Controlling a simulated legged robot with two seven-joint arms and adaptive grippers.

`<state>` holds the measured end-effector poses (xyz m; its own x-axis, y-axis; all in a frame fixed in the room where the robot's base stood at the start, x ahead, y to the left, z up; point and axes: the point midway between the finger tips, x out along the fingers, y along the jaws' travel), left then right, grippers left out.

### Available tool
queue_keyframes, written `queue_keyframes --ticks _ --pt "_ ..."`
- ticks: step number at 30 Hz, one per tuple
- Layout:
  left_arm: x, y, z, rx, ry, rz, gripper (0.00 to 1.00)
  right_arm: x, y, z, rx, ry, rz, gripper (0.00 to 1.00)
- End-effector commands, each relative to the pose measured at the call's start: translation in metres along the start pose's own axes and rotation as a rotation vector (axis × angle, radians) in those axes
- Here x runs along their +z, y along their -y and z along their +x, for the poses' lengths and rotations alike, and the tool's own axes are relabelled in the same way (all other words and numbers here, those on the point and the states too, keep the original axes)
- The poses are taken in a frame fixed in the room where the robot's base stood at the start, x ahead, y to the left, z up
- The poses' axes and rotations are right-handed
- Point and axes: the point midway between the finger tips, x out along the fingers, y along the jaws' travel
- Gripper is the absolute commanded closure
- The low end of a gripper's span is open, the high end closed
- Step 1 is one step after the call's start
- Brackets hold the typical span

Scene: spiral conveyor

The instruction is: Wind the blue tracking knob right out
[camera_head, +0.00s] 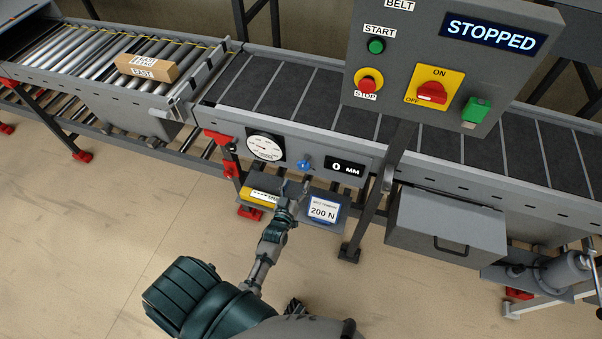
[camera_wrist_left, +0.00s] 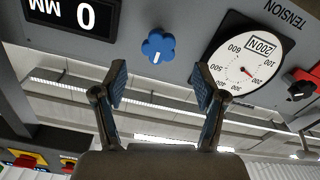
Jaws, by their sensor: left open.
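The blue tracking knob (camera_head: 304,164) sits on the conveyor's side panel, between a round tension dial (camera_head: 265,147) and a display reading 0 MM (camera_head: 345,168). In the left wrist view the knob (camera_wrist_left: 159,46) is a lobed blue piece with a white mark, ahead of the fingertips and between their lines. My left gripper (camera_head: 294,187) is just below the knob in the head view. Its two fingers (camera_wrist_left: 161,85) are spread apart with nothing between them, and the knob appears clear of both. My right gripper is not seen.
A control box (camera_head: 400,120) with a STOPPED screen (camera_head: 492,35) stands above the belt (camera_head: 300,85). A 200 N card (camera_head: 322,209) lies below the panel. A cardboard box (camera_head: 147,68) rests on the rollers at left. A grey drawer-like box (camera_head: 445,225) hangs at right.

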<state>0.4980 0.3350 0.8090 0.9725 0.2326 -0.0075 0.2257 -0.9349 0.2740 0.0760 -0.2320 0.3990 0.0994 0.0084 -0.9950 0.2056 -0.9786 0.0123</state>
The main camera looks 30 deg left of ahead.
Motion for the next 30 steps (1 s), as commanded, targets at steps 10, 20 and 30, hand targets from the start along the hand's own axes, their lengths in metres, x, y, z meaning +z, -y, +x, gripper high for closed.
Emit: queue_keyframes --ticks 10,20,30 --pt "0.001 0.0 -0.032 0.0 0.001 0.0 0.29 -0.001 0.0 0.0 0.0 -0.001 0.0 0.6" --pt "0.001 0.0 -0.031 0.0 0.001 0.0 0.29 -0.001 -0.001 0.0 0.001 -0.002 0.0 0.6" --pt "0.05 -0.001 -0.042 0.012 0.125 0.029 0.29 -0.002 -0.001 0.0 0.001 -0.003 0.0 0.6"
